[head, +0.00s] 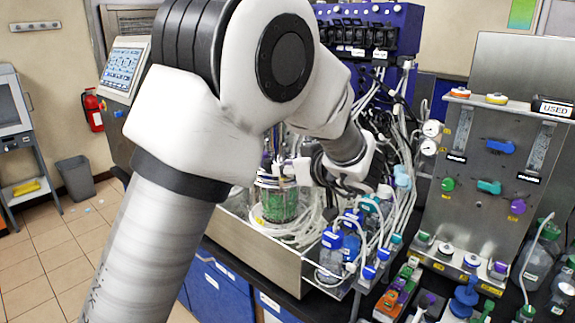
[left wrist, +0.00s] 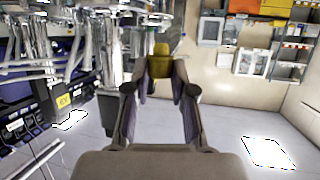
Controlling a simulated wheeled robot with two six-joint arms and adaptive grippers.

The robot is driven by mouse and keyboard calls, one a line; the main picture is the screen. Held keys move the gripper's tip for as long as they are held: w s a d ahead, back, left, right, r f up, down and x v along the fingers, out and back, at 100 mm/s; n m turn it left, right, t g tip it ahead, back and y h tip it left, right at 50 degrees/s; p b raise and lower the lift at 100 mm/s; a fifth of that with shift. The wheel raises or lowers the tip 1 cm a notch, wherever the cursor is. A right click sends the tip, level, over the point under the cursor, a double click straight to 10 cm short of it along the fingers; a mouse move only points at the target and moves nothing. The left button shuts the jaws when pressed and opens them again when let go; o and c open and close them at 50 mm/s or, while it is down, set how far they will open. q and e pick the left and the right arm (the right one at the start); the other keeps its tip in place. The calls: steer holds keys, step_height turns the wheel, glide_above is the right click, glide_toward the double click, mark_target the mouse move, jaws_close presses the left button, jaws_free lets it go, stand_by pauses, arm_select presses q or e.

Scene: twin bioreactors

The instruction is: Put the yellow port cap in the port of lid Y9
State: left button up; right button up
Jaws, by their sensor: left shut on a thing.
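My left gripper (head: 290,170) reaches over a glass vessel (head: 279,206) with green contents, standing in a steel tray. In the left wrist view, its two fingers (left wrist: 160,70) are closed on the yellow port cap (left wrist: 161,49), which sticks out past the fingertips. The cap is too small and covered to make out in the head view. The vessel's top is crowded by tubes and my gripper, so I cannot read lid Y9 or see its port. My right gripper is not in view.
White tubes run beside the vessel. Blue-capped bottles (head: 331,252) stand in front right of it. A steel panel (head: 490,170) with coloured knobs stands at the right. Loose coloured parts lie on the dark bench. A yellow label (left wrist: 65,100) shows in the left wrist view.

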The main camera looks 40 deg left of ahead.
arm_select(q)
steer(key=w+a+p, duration=0.1)
steer(key=w+a, duration=0.1)
steer(key=w, duration=0.1)
steer(key=w+a+f+p, duration=0.1)
steer(key=w+a+p, duration=0.1)
steer(key=w+a, duration=0.1)
steer(key=w+a+p, duration=0.2)
steer(key=w+a, duration=0.1)
steer(key=w, duration=0.2)
steer(key=shift+w+a+f, duration=0.2)
steer(key=shift+f, duration=0.15)
steer(key=shift+w+a+r+p, duration=0.1)
steer(key=shift+w+a+p, duration=0.2)
steer(key=shift+p, duration=0.15)
step_height(320, 180, down, 4)
steer(key=shift+w+d+r+p, duration=0.1)
steer(key=shift+d+r+p, duration=0.05)
steer(key=shift+p, duration=0.9)
steer(key=shift+f, duration=0.25)
steer(key=o, duration=0.8)
steer(key=shift+o, duration=0.2)
steer(key=shift+r, duration=0.1)
